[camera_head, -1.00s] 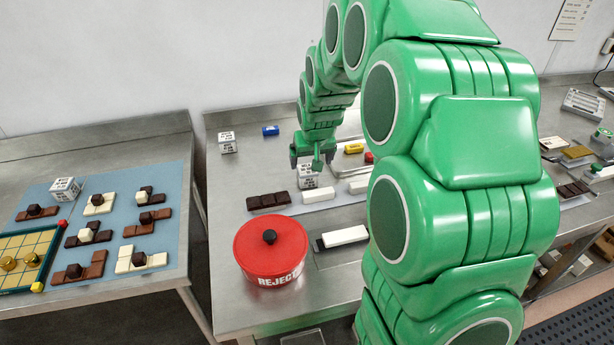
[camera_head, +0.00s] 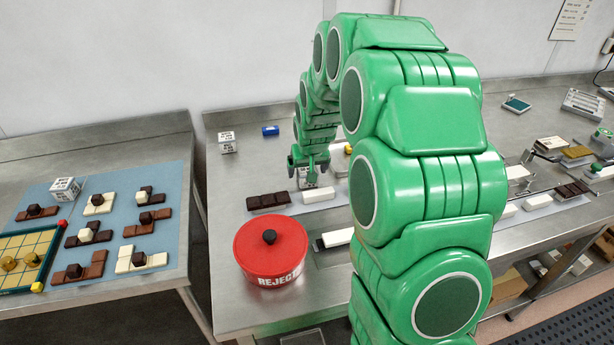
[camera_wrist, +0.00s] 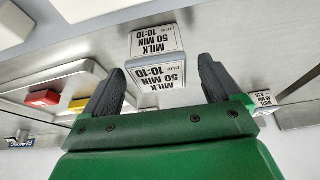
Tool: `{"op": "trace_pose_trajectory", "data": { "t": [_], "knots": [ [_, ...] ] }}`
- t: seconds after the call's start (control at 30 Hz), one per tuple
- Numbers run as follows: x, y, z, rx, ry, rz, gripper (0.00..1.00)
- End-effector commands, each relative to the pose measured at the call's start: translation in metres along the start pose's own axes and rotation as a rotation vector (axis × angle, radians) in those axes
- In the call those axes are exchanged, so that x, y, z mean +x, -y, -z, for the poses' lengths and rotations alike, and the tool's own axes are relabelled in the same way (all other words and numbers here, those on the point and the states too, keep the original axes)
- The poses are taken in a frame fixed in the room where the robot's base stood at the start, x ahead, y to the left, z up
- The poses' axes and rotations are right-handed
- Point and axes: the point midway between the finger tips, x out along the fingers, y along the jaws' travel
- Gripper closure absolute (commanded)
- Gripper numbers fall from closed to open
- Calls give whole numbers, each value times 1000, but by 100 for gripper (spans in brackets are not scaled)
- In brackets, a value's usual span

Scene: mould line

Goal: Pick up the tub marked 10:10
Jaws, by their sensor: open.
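The tub marked 10:10 (camera_wrist: 155,72) is a small pale block-shaped tub labelled "MILK 50 MIN 10:10"; the print appears upside down in the wrist view. In the head view the tub (camera_head: 307,181) stands on the steel bench, partly hidden by my gripper (camera_head: 309,166). My gripper in the wrist view (camera_wrist: 160,72) is open, with one dark finger on each side of the tub. Gaps show between the fingers and the tub, so neither finger visibly touches it. How far down its sides the fingers reach is hard to tell.
A dark chocolate bar (camera_head: 268,201) and a white bar (camera_head: 318,194) lie close in front of the tub. A red REJECT pot (camera_head: 268,255) stands nearer. Another marked tub (camera_head: 228,142) and a blue block (camera_head: 270,131) are behind to the left. A tray (camera_wrist: 70,75) lies beside the fingers.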

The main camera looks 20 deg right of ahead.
Motion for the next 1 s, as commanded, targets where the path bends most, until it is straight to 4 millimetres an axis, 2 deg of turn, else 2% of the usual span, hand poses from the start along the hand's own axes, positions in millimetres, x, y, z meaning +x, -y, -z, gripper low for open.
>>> {"op": "trace_pose_trajectory", "data": {
  "t": [0.13,0.4,0.47,0.8,0.83,0.87,1.0],
  "knots": [
    [15,0,0,1,1,0,8],
    [17,0,0,0,-1,0,8],
    [17,0,0,0,-1,0,16],
    [17,0,0,0,-1,0,68],
    [17,0,0,0,-1,0,68],
    [17,0,0,0,-1,0,73],
    [16,0,0,0,-1,0,73]
  ]
}}
